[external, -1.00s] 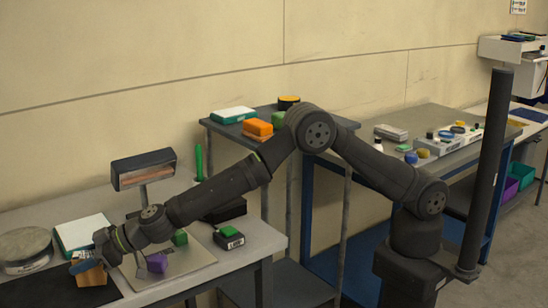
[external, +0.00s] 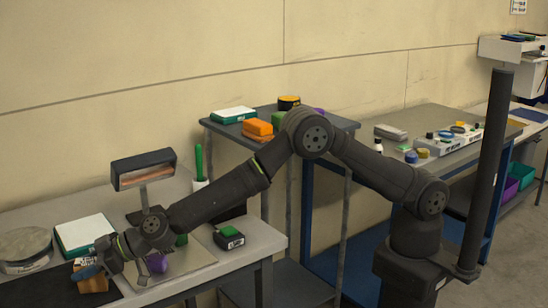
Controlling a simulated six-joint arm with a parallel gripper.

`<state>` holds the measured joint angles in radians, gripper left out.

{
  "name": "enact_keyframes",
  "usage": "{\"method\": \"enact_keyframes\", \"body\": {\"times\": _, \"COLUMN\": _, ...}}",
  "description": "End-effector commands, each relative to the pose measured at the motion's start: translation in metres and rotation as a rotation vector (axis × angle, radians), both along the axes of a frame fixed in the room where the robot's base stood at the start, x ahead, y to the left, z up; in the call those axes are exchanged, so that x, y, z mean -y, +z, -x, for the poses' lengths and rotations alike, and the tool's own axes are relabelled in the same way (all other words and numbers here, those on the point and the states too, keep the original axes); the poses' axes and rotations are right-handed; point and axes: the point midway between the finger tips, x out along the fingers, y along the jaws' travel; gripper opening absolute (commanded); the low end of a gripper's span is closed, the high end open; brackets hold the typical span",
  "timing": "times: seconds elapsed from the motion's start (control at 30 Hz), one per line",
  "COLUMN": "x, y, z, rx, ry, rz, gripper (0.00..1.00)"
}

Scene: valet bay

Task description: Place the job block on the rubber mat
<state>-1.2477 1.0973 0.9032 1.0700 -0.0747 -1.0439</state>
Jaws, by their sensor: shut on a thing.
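My gripper (external: 88,270) is at the left bench, low over the black rubber mat (external: 48,290). It is shut on an orange-tan block (external: 93,284), which I take for the job block. The block is at the mat's right part, below my jaws. Its underside looks to be at or very near the mat; I cannot tell if it touches. My wrist hides part of the mat's far edge and some of the block's top.
A purple block (external: 157,263) and a green block (external: 181,240) are on a pale plate (external: 195,262) right of the mat. A lamp (external: 143,170), a white-topped teal box (external: 86,234), a round tin (external: 25,248) and a black-green tape measure (external: 229,237) stand around.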

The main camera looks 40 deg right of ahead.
Motion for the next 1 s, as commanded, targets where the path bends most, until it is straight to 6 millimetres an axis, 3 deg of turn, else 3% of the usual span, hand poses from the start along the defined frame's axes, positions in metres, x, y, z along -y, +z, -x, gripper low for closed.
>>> {"method": "enact_keyframes", "body": {"times": 0.03, "x": 0.0, "y": -0.001, "z": 0.0, "rx": 0.0, "ry": 0.0, "rz": 0.0, "gripper": 0.42}}
{"method": "enact_keyframes", "body": {"times": 0.1, "x": 0.0, "y": 0.0, "z": 0.0, "rx": 0.0, "ry": 0.0, "rz": 0.0, "gripper": 0.56}}
{"method": "enact_keyframes", "body": {"times": 0.13, "x": 0.0, "y": 0.0, "z": 0.0, "rx": 0.0, "ry": 0.0, "rz": 0.0, "gripper": 0.58}}
{"method": "enact_keyframes", "body": {"times": 0.57, "x": 0.0, "y": 0.003, "z": 0.0, "rx": 0.0, "ry": 0.0, "rz": -0.001, "gripper": 0.58}}
{"method": "enact_keyframes", "body": {"times": 1.0, "x": 0.023, "y": 0.013, "z": 0.009, "rx": 0.002, "ry": -0.001, "rz": 0.001, "gripper": 0.58}}
